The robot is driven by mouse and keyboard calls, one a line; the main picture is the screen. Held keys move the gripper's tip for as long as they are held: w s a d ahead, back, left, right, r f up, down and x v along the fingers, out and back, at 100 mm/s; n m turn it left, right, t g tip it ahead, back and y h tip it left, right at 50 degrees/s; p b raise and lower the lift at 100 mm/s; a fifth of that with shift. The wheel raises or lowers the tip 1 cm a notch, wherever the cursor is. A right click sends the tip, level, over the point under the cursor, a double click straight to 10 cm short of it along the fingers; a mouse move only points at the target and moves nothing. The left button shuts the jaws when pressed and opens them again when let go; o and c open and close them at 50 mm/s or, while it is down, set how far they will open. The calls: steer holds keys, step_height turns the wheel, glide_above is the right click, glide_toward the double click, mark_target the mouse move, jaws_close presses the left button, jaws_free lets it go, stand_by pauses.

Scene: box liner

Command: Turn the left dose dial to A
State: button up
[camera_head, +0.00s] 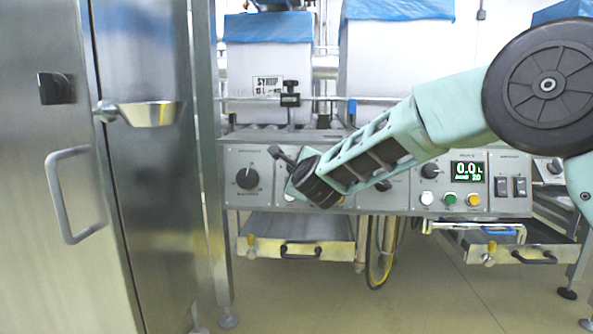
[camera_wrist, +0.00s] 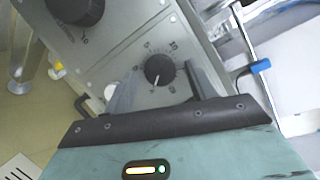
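A small black dial (camera_wrist: 159,69) with a white pointer line sits on a grey panel marked with numbers, seen in the wrist view. Its pointer points toward the bottom of that view. My gripper (camera_wrist: 163,86) is open, with one finger on each side of this dial and visible gaps between. In the head view my gripper (camera_head: 287,172) is at the control panel (camera_head: 270,159) and hides this dial. A larger black dial (camera_head: 247,178) is to its left, also in the wrist view (camera_wrist: 78,8). No letter A is readable, and I cannot confirm which is the left dose dial.
Another dial (camera_head: 383,185) is partly behind my arm. Farther right are a dial (camera_head: 430,170), a green display (camera_head: 467,172), push buttons (camera_head: 450,199) and switches (camera_head: 511,187). A rail (camera_head: 347,99) runs above the panel. A steel cabinet (camera_head: 60,200) stands at left.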

steer(key=p+v, duration=0.6)
steer(key=v, duration=1.1)
steer(key=shift+s, duration=0.2)
